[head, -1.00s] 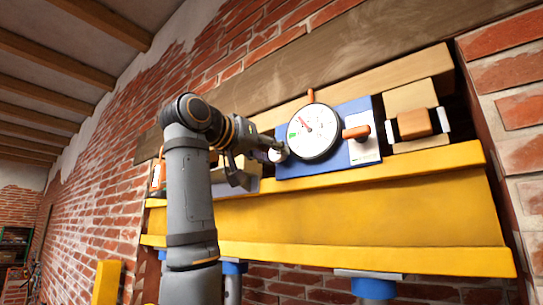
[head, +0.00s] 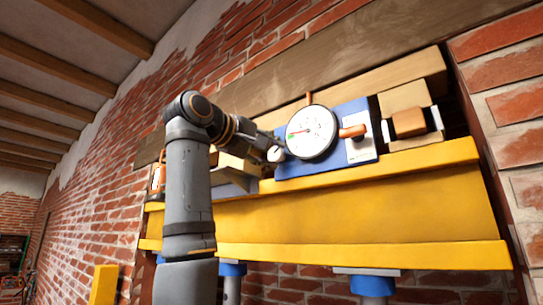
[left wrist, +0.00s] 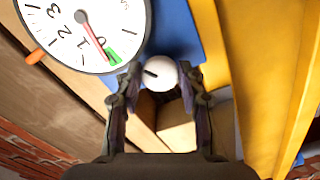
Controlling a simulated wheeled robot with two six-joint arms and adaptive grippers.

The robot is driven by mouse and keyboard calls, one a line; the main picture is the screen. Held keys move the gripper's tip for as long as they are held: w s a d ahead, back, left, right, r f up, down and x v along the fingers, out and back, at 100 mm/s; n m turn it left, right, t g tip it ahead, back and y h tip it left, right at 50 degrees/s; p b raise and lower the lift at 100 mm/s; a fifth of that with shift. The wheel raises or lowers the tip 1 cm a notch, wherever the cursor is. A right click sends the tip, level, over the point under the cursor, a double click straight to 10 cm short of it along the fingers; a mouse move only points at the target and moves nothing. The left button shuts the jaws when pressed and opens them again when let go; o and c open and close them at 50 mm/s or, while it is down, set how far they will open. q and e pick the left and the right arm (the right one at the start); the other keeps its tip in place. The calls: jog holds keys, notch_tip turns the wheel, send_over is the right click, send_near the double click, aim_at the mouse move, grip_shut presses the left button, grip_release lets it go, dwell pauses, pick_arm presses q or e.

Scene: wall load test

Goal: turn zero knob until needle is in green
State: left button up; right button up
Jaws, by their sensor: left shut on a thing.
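The round white dial gauge (head: 318,140) sits on a blue plate (head: 350,108) on the yellow beam. In the left wrist view the dial (left wrist: 60,45) shows a red needle reaching the edge of the small green patch (left wrist: 114,57); whether its tip is fully inside is hard to tell. The white zero knob (left wrist: 160,72) with a black mark is beside the dial; it also shows in the head view (head: 276,154). My left gripper (head: 270,149) is shut on the knob, one finger on each side. My right gripper is not in view.
A yellow steel beam (head: 340,215) runs below the plate. An orange handle (head: 353,131) sticks out right of the dial. Wooden blocks (head: 408,122) stand further right, near a brick wall (head: 517,120).

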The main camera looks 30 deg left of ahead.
pick_arm(q)
jog(key=shift+n, duration=1.1)
jog(key=o, duration=1.2)
jog(key=shift+s+a, duration=0.1)
jog(key=shift+s, duration=0.05)
jog(key=shift+s, duration=0.1)
jog(key=s, duration=1.1)
jog(key=shift+s+a, duration=0.4)
